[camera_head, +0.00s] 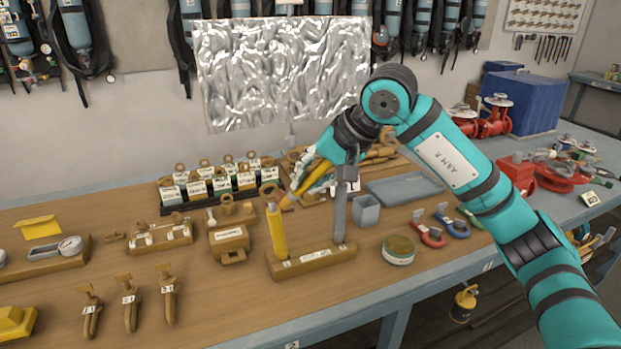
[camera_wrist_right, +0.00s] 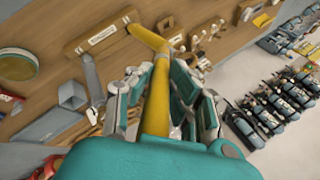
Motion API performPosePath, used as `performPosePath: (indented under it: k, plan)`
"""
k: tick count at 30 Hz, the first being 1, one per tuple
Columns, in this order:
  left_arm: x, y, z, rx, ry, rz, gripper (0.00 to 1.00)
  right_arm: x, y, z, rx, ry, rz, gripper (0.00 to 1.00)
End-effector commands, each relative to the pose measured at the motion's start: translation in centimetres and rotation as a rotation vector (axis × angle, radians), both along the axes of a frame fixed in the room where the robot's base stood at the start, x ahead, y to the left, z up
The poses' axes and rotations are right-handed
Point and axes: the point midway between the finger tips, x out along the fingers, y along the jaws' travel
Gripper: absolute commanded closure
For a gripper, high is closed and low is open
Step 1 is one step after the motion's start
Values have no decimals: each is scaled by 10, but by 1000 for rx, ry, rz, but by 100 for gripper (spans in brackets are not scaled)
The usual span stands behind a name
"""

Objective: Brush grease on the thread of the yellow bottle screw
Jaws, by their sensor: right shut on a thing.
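The yellow bottle screw (camera_head: 278,232) stands upright in a wooden base (camera_head: 310,262) on the table. My right gripper (camera_head: 318,172) is shut on a yellow-handled tool, seemingly the brush (camera_head: 300,187), above and to the right of the screw. The brush slants down to the left, its lower end at the screw's top; I cannot tell whether they touch. In the right wrist view the brush (camera_wrist_right: 156,110) lies between the fingers and the yellow screw (camera_wrist_right: 148,38) shows beyond it. A round tin (camera_head: 398,250), perhaps the grease, stands right of the base. My left gripper is out of view.
A grey upright bar (camera_head: 340,212) stands at the base's right end. A grey square cup (camera_head: 365,211), a blue-grey tray (camera_head: 403,190) and coloured shackles (camera_head: 430,236) lie to the right. Labelled parts in a rack (camera_head: 220,186) stand behind.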

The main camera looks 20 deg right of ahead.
Motion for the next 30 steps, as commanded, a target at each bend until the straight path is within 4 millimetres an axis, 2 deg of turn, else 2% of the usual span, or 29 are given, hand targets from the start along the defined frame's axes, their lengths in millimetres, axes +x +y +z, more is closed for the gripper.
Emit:
performPosePath:
  k: [30]
  plan:
    - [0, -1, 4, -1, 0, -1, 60, 9, 8, 1, 2, -1, 1, 100]
